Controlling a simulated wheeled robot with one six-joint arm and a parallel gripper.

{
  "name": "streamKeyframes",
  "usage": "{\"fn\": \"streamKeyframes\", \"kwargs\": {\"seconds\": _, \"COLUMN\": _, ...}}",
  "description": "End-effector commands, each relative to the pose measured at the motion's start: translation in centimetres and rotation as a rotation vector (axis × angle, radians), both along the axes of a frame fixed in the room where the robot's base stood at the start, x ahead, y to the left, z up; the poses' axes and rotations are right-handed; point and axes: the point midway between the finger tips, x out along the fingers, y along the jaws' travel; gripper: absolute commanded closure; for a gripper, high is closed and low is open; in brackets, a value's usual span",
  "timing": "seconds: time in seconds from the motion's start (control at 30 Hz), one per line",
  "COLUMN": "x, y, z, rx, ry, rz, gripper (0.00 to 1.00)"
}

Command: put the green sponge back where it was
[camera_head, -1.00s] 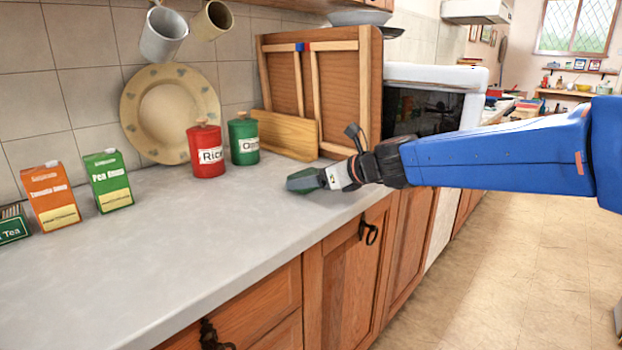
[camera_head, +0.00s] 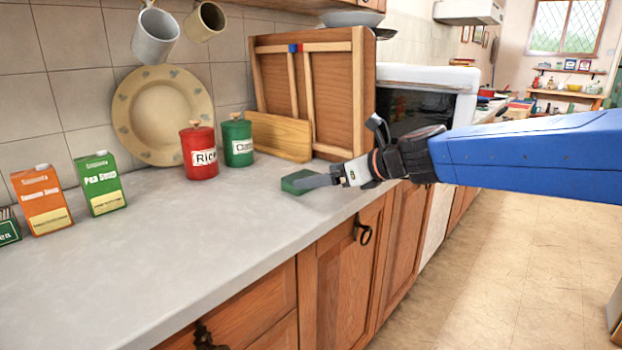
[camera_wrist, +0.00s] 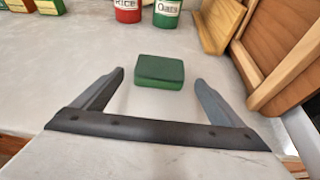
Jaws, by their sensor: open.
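The green sponge (camera_head: 297,181) lies flat on the grey worktop (camera_head: 190,230), near its front edge and in front of the wooden cutting board. In the wrist view the sponge (camera_wrist: 160,71) sits just beyond the fingertips, midway between them, with clear worktop around it. My gripper (camera_head: 318,181) is open and empty, low over the worktop on the sponge's right side. In the wrist view both fingers of my gripper (camera_wrist: 158,78) are spread wide and do not touch the sponge.
A red Rice canister (camera_head: 199,152), a green canister (camera_head: 237,141) and a cutting board (camera_head: 279,137) stand behind the sponge. A wooden panelled unit (camera_head: 340,95) is at the back right. Soup cartons (camera_head: 99,184) stand at the left. The worktop's middle is clear.

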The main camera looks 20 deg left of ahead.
Motion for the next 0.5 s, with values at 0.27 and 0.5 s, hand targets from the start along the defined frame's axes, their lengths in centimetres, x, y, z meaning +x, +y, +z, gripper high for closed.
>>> {"fn": "streamKeyframes", "kwargs": {"seconds": 0.27, "x": -1.4, "y": -3.6, "z": 1.7, "rx": 0.000, "ry": -0.002, "rz": -0.001, "gripper": 0.08}}
{"fn": "streamKeyframes", "kwargs": {"seconds": 0.5, "x": -1.8, "y": -4.4, "z": 2.0, "rx": 0.000, "ry": 0.000, "rz": -0.001, "gripper": 0.08}}
